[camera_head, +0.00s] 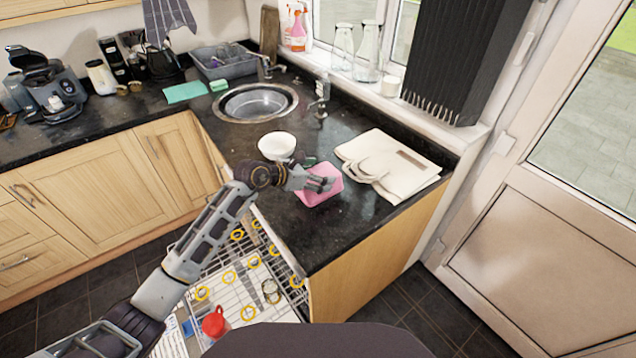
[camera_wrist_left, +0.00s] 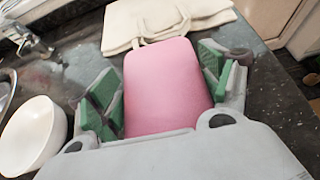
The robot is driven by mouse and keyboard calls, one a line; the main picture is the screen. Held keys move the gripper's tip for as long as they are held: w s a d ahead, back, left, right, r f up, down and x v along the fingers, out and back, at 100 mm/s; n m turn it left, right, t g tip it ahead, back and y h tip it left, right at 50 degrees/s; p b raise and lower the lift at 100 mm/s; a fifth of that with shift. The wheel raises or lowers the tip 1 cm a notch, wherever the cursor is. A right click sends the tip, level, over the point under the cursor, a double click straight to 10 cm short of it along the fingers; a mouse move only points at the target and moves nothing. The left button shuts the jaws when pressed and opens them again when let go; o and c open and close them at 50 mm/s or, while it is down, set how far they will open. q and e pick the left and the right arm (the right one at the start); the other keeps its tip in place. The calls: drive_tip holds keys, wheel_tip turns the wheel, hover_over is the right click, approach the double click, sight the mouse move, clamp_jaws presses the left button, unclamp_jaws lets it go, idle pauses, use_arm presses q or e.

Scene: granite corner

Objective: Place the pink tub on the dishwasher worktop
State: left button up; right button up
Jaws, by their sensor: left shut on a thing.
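The pink tub (camera_head: 319,197) is at the dark dishwasher worktop (camera_head: 300,240), between a white bowl and a cream bag. My left gripper (camera_head: 322,183) reaches it from the left and is shut on it. In the left wrist view the tub (camera_wrist_left: 165,80) lies between the two green-padded fingers. Its underside is hidden, so I cannot tell whether it rests on the worktop or is held just above. My right gripper is not in view.
A white bowl (camera_head: 277,146) stands behind my gripper, and a folded cream bag (camera_head: 388,165) lies to the right. The sink (camera_head: 255,102) is further back. Below, the dishwasher rack (camera_head: 240,285) is pulled out, with a red-topped item (camera_head: 214,323). The worktop's front part is clear.

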use_arm(q)
drive_tip(key=shift+f, duration=1.8)
drive_tip(key=shift+f, duration=0.15)
drive_tip(key=o, duration=1)
drive_tip(key=shift+r, duration=0.2)
drive_tip(key=b+v, duration=0.1)
drive_tip(key=v, duration=1.1)
drive_tip(key=shift+f, duration=0.1)
